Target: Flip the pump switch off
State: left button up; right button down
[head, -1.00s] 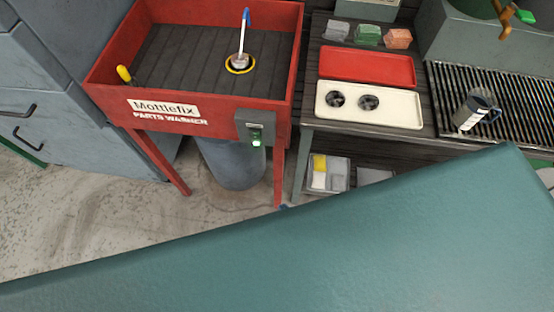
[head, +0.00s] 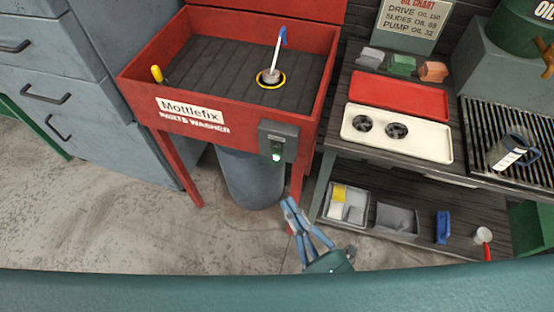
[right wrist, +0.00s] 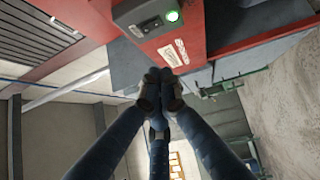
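The pump switch box (head: 278,143) is a grey box on the front right corner of the red parts washer (head: 230,117). A green light (head: 277,156) glows on its lower part. In the right wrist view the box (right wrist: 148,18) is at the top, with the green light (right wrist: 172,16) lit. The switch lever's position is too small to tell. My right gripper (head: 290,203) is below the box and apart from it, fingers pointing up. In the right wrist view its fingertips (right wrist: 160,78) meet with nothing between them. My left gripper is not in view.
A grey drum (head: 250,180) stands under the washer. A bench to the right holds a red tray (head: 398,97) and a cream tray (head: 430,145). Its lower shelf holds bins (head: 395,217). Open floor lies in front of the washer.

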jog(key=p, duration=0.1)
send_near(267, 142)
jog(key=a, duration=0.3)
jog(key=shift+w+d+r, duration=0.1)
jog(key=shift+w+d, duration=0.1)
jog(key=shift+w, duration=0.7)
jog(key=shift+w+d, duration=0.15)
jog(key=shift+w, duration=0.75)
jog(key=p, duration=0.4)
jog(key=shift+w+d+r+m+g, duration=0.1)
jog(key=shift+w+r+m+g, duration=0.2)
jog(key=shift+m+g, duration=0.1)
jog(key=shift+f, duration=0.1)
